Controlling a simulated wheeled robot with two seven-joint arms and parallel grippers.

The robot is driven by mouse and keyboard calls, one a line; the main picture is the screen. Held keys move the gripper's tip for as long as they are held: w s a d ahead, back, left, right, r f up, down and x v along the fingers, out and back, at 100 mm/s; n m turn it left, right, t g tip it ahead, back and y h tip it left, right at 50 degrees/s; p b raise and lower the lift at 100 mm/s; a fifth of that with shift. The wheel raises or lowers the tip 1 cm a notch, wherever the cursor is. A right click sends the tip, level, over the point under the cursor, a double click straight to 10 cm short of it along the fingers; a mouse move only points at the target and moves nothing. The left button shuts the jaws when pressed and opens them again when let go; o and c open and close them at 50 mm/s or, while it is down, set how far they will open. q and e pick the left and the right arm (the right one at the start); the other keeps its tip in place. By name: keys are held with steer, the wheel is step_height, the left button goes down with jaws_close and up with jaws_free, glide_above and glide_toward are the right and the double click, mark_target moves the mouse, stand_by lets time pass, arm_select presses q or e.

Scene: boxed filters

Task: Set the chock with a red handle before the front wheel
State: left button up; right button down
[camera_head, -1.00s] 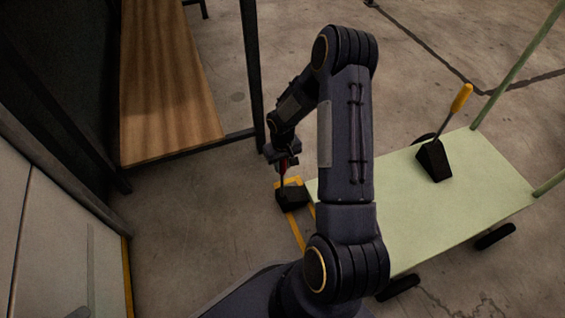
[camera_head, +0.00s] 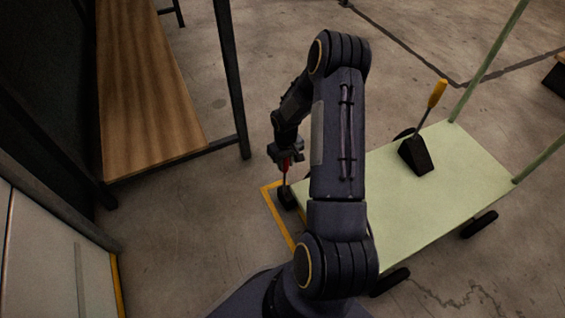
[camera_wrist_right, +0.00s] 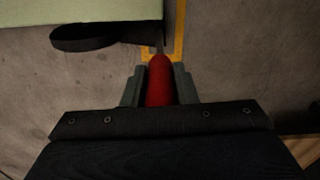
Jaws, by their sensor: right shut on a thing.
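My right gripper (camera_head: 287,160) is shut on the red handle (camera_head: 285,171) of a dark chock (camera_head: 287,198), low by the left corner of a pale green cart (camera_head: 440,215). The wrist view shows the red handle (camera_wrist_right: 159,82) upright between both fingers (camera_wrist_right: 158,75). There a black wheel (camera_wrist_right: 80,39) shows under the cart's edge; the chock body is mostly hidden, and I cannot tell whether it touches the wheel or floor. A second dark chock (camera_head: 415,156) with a yellow handle (camera_head: 437,93) stands on the cart. My left gripper is not in view.
Yellow floor tape (camera_head: 274,212) makes a corner around the held chock. A wooden bench (camera_head: 150,90) with dark posts stands at the left, a pale cabinet (camera_head: 50,260) at the lower left. Concrete floor between bench and cart is clear.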

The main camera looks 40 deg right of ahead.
steer(key=c, duration=1.1)
jaws_free()
steer(key=shift+s, duration=0.1)
step_height(320, 180, up, 7)
steer(key=p, duration=0.3)
steer(key=shift+r, duration=0.45)
